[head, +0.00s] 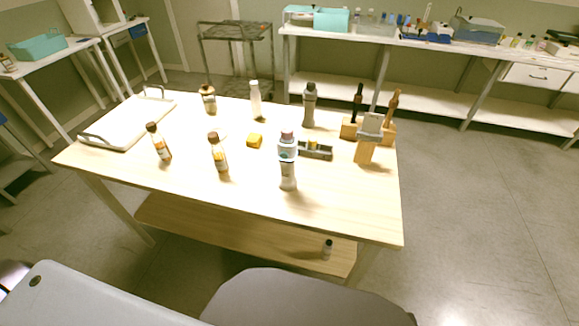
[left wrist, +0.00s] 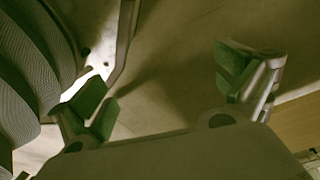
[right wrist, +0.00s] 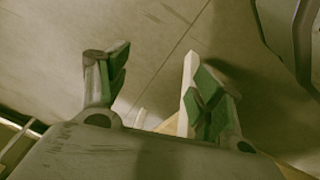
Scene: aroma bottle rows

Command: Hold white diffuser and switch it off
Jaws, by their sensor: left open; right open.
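A wooden table (head: 330,205) stands ahead in the head view, with several bottles on it. A slim white bottle-shaped thing (head: 255,99) stands upright at the back middle. I cannot tell for sure which is the white diffuser, and no switch can be made out. My left gripper (left wrist: 165,85) is open and empty over the floor in the left wrist view. My right gripper (right wrist: 157,75) is open and empty in the right wrist view. Neither gripper shows in the head view.
Brown-capped bottles (head: 160,143) (head: 218,154) stand at the left and middle. A grey bottle (head: 309,105), a yellow block (head: 254,140), a small grey tray (head: 318,155) and wooden holders (head: 366,152) stand around. A white tray (head: 128,124) lies left. The front-right tabletop is clear.

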